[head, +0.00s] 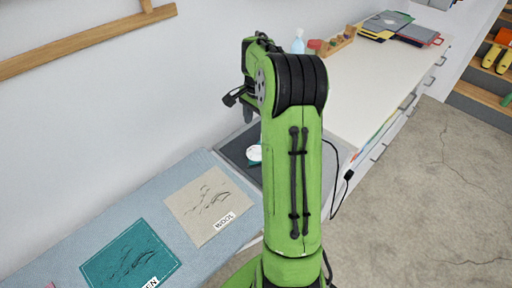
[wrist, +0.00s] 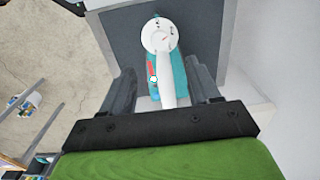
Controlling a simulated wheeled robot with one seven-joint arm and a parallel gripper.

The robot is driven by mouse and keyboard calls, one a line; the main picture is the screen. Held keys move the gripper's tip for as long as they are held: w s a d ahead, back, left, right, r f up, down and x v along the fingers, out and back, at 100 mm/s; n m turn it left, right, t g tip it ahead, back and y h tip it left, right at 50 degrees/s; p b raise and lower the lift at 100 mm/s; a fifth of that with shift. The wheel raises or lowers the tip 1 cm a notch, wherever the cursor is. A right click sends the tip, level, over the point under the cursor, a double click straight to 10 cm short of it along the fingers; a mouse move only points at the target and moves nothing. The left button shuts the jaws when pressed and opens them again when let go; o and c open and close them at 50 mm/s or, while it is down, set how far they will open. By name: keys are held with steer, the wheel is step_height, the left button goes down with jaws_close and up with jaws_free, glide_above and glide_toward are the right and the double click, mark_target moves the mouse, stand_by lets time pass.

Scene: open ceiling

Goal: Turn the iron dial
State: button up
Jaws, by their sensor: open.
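The iron (wrist: 181,75) is teal and white and rests on a dark grey pad (wrist: 113,32), seen from above in the wrist view. A round white dial (wrist: 158,36) with small marks and a red mark is at its upper end. A white handle strip runs from it toward my gripper. My gripper (wrist: 161,76) is open, with one finger on each side of the iron in the picture; contact cannot be told. In the head view a small white and teal part of the iron (head: 254,153) shows beside my arm, which hides the rest.
A blue-grey ironing surface (head: 60,232) with a wool patch (head: 209,205) and a teal patch (head: 130,258) lies at front left. A white counter (head: 372,85) with a bottle (head: 298,42), a wooden rack (head: 336,42) and folders (head: 400,28) extends behind. Concrete floor is open at right.

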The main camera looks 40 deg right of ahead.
mark_target(256, 149)
step_height(256, 149, down, 12)
steer(key=shift+w+r+b, duration=0.1)
steer(key=shift+r+b, duration=0.15)
steer(key=shift+b, duration=0.9)
steer(key=shift+c, duration=0.4)
